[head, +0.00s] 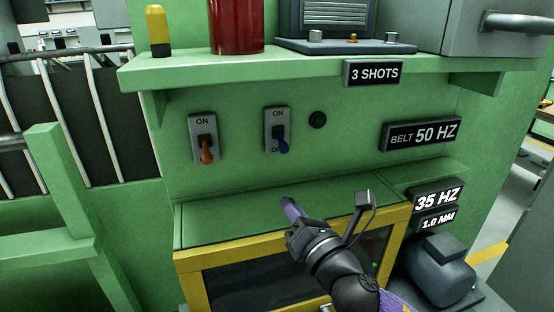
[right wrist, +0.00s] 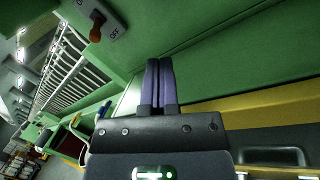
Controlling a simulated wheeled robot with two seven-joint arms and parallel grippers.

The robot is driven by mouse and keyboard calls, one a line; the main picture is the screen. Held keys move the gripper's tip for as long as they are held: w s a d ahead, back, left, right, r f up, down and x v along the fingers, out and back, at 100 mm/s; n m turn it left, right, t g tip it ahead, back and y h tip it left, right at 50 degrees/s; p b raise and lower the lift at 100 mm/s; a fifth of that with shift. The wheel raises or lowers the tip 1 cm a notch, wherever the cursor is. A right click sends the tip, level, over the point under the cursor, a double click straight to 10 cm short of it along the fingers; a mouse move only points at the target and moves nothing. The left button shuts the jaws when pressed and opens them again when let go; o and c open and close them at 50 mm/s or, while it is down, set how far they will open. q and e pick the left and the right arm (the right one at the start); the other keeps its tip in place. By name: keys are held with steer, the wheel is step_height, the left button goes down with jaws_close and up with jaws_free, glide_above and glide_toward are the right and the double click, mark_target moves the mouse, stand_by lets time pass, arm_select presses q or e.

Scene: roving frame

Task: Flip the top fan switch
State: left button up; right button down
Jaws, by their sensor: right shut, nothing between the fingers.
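Two switches are on the green panel in the head view, and no fan label is readable. One has an orange lever (head: 206,153), the other a blue lever (head: 283,146). Both levers point down, away from the ON marking. I cannot tell which one is the top fan switch. My right gripper (head: 288,203) is shut and empty, below the blue lever and apart from it. In the right wrist view its closed purple fingers (right wrist: 158,80) point toward the green surface, and the orange lever (right wrist: 97,27) is at upper left. My left gripper is out of view.
A green shelf (head: 300,60) juts out above the switches, carrying a red cylinder (head: 236,25). A round dark knob (head: 318,120) is right of the blue lever. A yellow-framed box (head: 188,265) and a green ledge are below. A grey motor (head: 438,270) stands at lower right.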

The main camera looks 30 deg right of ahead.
mark_target(282, 143)
steer(key=w, duration=0.3)
steer(key=w+r, duration=0.1)
steer(key=w, duration=0.5)
steer(key=shift+d+r+p, duration=0.2)
steer(key=shift+r+p, duration=0.05)
steer(key=shift+p, duration=0.15)
steer(key=shift+s+d+r+p, duration=0.15)
steer(key=shift+d+r+p, duration=0.25)
steer(key=shift+r, duration=0.2)
steer(key=shift+s+d+r+p, duration=0.1)
steer(key=shift+d+r+p, duration=0.3)
steer(key=shift+r, duration=0.2)
steer(key=shift+s+d+r, duration=0.15)
steer(key=shift+s+r, duration=0.1)
